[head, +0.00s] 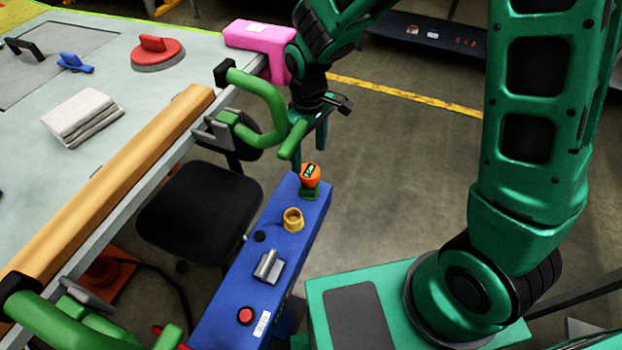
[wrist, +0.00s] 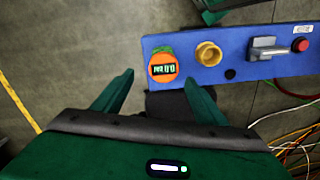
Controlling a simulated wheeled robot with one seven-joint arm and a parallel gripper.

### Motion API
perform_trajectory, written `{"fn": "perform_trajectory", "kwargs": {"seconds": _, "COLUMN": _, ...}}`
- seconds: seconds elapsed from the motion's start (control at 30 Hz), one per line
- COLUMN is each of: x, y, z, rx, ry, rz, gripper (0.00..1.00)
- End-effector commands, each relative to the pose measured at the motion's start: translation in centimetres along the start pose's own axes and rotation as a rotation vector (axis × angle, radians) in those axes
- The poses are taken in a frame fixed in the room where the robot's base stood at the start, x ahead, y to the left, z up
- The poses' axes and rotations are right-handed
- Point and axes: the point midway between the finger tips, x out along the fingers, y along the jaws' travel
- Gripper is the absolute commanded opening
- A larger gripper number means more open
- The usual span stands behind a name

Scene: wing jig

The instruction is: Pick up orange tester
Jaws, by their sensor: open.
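The orange tester (head: 310,174) sits at the far end of the top of a blue box (head: 255,240). It has a dark display on its face and a green part at its base. In the wrist view the tester (wrist: 163,68) lies just beyond and between the two green fingertips. My gripper (head: 307,156) is open and empty, pointing down, just above the tester's end of the box. It also shows in the wrist view (wrist: 158,76). I cannot tell the exact height gap between fingertips and tester.
The blue box also carries a yellow ring (head: 293,219), a metal lever (head: 268,266) and a red button (head: 245,316). A green clamp handle (head: 270,105) on the table edge stands close left of my gripper. A black stool (head: 198,212) is left of the box.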

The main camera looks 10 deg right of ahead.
Motion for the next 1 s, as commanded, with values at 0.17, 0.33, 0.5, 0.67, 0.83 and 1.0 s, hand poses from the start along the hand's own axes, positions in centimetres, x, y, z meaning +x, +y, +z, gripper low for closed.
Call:
{"fn": "perform_trajectory", "kwargs": {"seconds": 0.17, "x": 2.6, "y": -0.1, "z": 0.1, "rx": -0.002, "ry": -0.004, "rz": -0.002, "gripper": 0.66}}
{"fn": "perform_trajectory", "kwargs": {"seconds": 0.33, "x": 4.7, "y": -0.1, "z": 0.1, "rx": -0.001, "ry": -0.002, "rz": -0.001, "gripper": 0.66}}
{"fn": "perform_trajectory", "kwargs": {"seconds": 0.5, "x": 5.6, "y": -0.1, "z": 0.1, "rx": 0.0, "ry": -0.001, "rz": -0.001, "gripper": 0.66}}
{"fn": "perform_trajectory", "kwargs": {"seconds": 0.67, "x": 7.5, "y": -0.5, "z": 0.5, "rx": -0.001, "ry": -0.004, "rz": -0.002, "gripper": 0.66}}
{"fn": "perform_trajectory", "kwargs": {"seconds": 0.83, "x": 9.6, "y": -0.7, "z": 0.7, "rx": 0.0, "ry": -0.003, "rz": -0.001, "gripper": 0.66}}
{"fn": "perform_trajectory", "kwargs": {"seconds": 1.0, "x": 10.5, "y": -0.6, "z": 0.6, "rx": 0.0, "ry": 0.0, "rz": 0.0, "gripper": 0.66}}
